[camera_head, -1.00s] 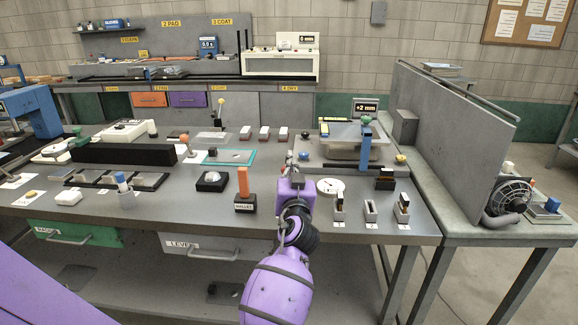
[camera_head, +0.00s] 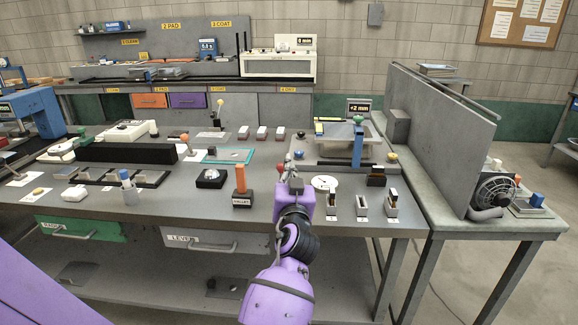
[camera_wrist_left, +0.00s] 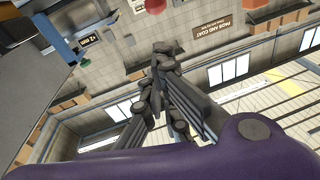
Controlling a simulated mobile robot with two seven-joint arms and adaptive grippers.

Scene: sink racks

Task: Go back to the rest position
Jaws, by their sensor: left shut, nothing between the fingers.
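My left gripper (camera_head: 288,168) is at the end of the purple arm, raised at the front of the grey workbench (camera_head: 160,205). In the left wrist view, its dark fingers (camera_wrist_left: 162,52) are closed together with nothing between them. The gripper looks tilted there, and windows and the wall show upside down behind it. In the head view the gripper covers part of the bench beside a red knob. My right gripper is not in view.
A blue post (camera_head: 358,145) rises by a tray behind. A grey partition (camera_head: 440,130) and a fan (camera_head: 495,192) are at the right. Floor shows at far right.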

